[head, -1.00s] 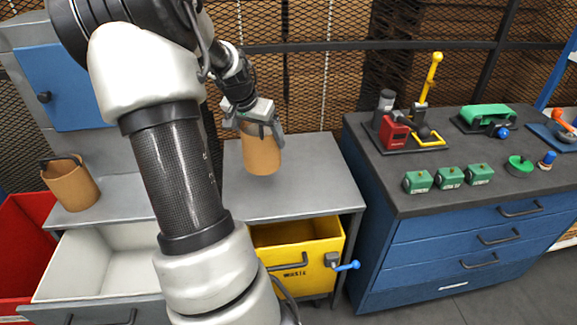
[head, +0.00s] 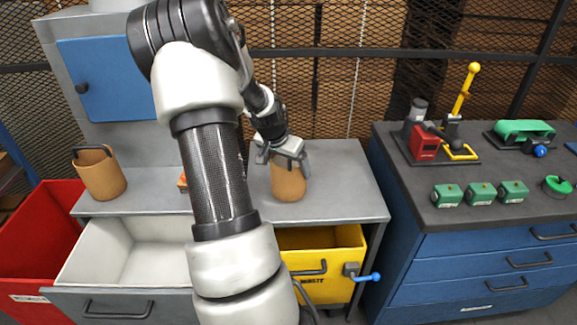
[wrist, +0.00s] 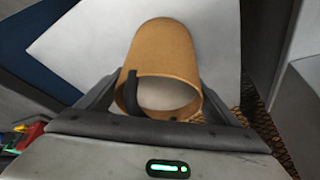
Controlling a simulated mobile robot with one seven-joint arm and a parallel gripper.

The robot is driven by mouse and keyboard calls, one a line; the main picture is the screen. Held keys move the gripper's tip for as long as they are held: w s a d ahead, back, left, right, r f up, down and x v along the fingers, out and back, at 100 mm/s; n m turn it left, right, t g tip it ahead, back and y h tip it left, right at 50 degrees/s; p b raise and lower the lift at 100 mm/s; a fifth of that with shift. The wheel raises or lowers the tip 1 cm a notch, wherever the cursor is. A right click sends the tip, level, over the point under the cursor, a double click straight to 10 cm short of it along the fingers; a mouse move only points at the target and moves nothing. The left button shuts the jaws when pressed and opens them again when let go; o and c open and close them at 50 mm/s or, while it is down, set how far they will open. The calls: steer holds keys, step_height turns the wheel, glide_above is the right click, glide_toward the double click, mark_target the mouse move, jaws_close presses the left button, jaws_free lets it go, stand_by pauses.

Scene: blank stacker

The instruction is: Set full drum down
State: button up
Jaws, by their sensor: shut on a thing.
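A tan drum (head: 289,184) with a dark handle is held by my gripper (head: 286,150) over the right part of the grey bench (head: 335,192). In the wrist view the drum (wrist: 165,48) sits between the fingers, its rim towards the camera and a pale surface inside it. I cannot tell whether its base touches the bench. A second tan drum (head: 101,175) with a dark handle stands on the bench's left end; its contents are hidden.
A white open drawer (head: 90,255), a red bin (head: 40,235) and a yellow open drawer (head: 315,240) lie along the bench front. An orange item (head: 183,181) is partly hidden by my arm. A blue cabinet (head: 480,262) with a red press (head: 424,145) and green blocks (head: 482,193) stands right.

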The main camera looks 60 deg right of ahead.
steer(key=o, duration=1.5)
steer(key=p+v, duration=0.1)
steer(key=v, duration=1.1)
steer(key=shift+p, duration=0.3)
